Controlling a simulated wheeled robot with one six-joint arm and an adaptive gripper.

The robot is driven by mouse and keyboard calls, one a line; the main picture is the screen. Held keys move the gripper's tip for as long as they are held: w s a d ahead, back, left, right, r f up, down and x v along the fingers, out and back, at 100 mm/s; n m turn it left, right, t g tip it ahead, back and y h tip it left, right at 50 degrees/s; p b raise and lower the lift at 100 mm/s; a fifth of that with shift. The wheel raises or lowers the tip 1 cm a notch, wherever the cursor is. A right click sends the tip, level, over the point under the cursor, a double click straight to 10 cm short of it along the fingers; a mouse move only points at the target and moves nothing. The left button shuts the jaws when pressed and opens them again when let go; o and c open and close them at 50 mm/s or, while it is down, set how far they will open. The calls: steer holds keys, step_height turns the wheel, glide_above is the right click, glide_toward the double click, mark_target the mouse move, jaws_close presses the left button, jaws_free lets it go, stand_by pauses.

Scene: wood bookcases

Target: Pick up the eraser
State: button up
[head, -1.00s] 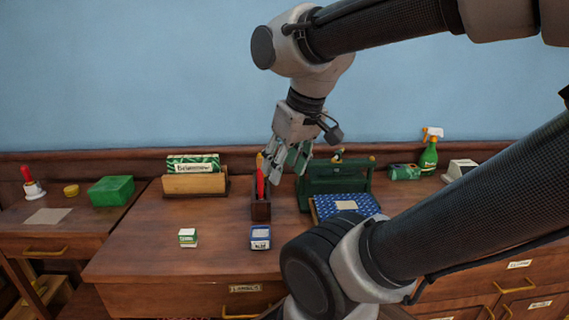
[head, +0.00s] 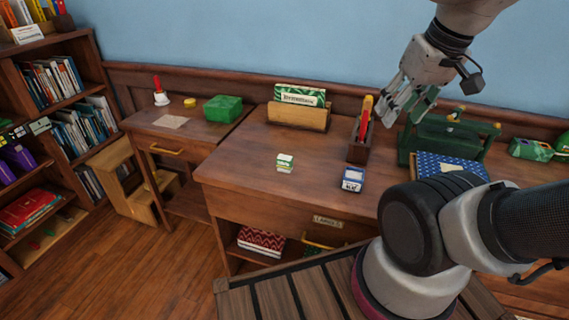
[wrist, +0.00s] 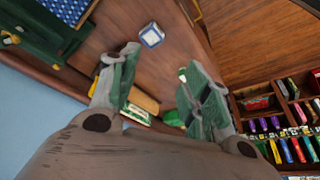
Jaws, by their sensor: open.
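Two small blocks lie on the desk (head: 255,158), and I cannot read their labels to tell which is the eraser. One is green and white (head: 285,163), near the desk's front left. The other is blue and white (head: 352,179), near the front edge in front of the pen box. The blue and white block also shows in the wrist view (wrist: 151,35), beyond the fingertips. My gripper (head: 402,112) is open and empty, high above the back of the desk by the pen box. Its spread fingers also show in the wrist view (wrist: 160,65).
The wooden pen box (head: 358,151) holds red and yellow items. A letter holder (head: 297,117) stands behind, left of it. A green caddy (head: 440,140) and blue dotted book (head: 450,165) are at right. A side table (head: 180,128) carries a green box (head: 223,108). The desk's front left is mostly clear.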

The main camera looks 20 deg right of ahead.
steer(key=shift+o, duration=0.4)
steer(key=shift+w+a+f, duration=0.1)
steer(key=shift+w+f, duration=0.05)
steer(key=shift+f, duration=0.25)
steer(key=n+g+y, duration=0.1)
steer(key=n+y, duration=0.3)
steer(key=n, duration=0.7)
glide_above(287, 157)
steer(key=s+d, duration=0.1)
step_height(287, 157, down, 20)
steer(key=shift+s+f, duration=0.1)
steer(key=shift+f, duration=0.1)
steer(key=shift+g, duration=0.3)
steer(key=x, duration=0.5)
steer(key=d+x, duration=0.1)
steer(key=x, duration=0.1)
steer(key=shift+a+f, duration=0.1)
steer(key=shift+f, duration=0.25)
steer(key=shift+c, duration=0.2)
